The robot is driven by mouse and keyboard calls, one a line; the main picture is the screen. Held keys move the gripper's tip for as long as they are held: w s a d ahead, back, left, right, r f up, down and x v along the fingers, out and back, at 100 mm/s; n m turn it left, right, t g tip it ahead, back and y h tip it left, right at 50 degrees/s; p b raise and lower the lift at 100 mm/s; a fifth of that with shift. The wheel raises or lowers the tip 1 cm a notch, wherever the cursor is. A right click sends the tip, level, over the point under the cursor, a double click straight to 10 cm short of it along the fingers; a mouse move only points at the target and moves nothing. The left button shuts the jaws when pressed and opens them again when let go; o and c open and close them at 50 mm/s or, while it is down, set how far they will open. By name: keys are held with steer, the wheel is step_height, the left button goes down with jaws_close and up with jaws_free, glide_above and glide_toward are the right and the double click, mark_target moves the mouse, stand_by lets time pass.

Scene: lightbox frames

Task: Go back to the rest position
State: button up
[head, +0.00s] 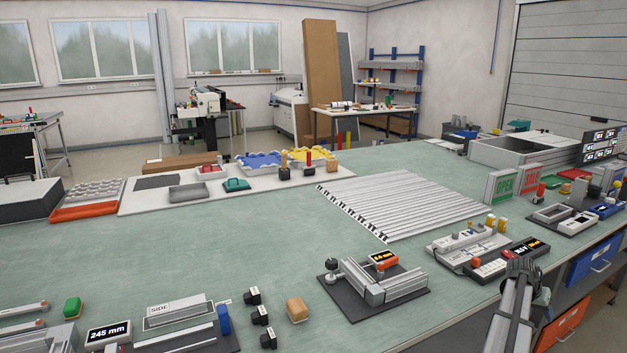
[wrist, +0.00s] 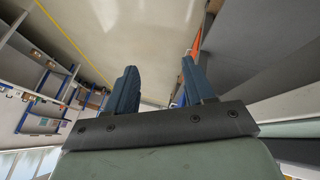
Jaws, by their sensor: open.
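My gripper (head: 522,266) is at the lower right of the head view, by the right edge of the green workbench (head: 270,250). In the wrist view its two blue-grey fingers (wrist: 160,80) stand apart with nothing between them. The wrist view looks past the bench to the floor, a wall and shelving, so no bench object is near the fingertips there. In the head view the gripper overlaps the bench edge near a device with a dark display (head: 525,248); I cannot tell how far apart they are.
A clamp fixture (head: 375,285) on a dark plate stands left of the gripper. White slats (head: 400,205) lie mid-bench. Blue (head: 596,262) and orange (head: 563,326) drawers sit under the right edge. Small blocks and a 245 mm display (head: 108,333) are front left. Much of the left bench is clear.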

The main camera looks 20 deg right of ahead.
steer(key=s+a+f+n+g+y, duration=0.1)
steer(key=s+a+f, duration=0.45)
steer(key=f, duration=0.45)
steer(key=s+a+f+n+g+y, duration=0.1)
steer(key=s+a+f+n+y, duration=0.1)
steer(key=s+a+f, duration=0.6)
steer(key=w+a+f+n+y, duration=0.1)
steer(key=w+a+f+n, duration=0.1)
steer(key=w+a+f, duration=0.65)
steer(key=w+a+f+n+y, duration=0.1)
steer(key=w+a+f+n, duration=0.2)
steer(key=a, duration=1)
steer(key=w+a+f+n, duration=0.1)
steer(key=w+a+f, duration=0.55)
steer(key=a, duration=0.45)
steer(key=s+a+f+n+y, duration=0.1)
steer(key=s+a+f, duration=0.1)
steer(key=a, duration=0.7)
steer(key=s+a+f+n, duration=0.2)
steer(key=a, duration=0.7)
steer(key=s+a+n+g, duration=0.2)
steer(key=s+a, duration=0.8)
steer(key=a, duration=0.3)
steer(key=shift+s+f+n, duration=0.25)
steer(key=shift+f+n, duration=0.05)
steer(key=shift+f, duration=0.15)
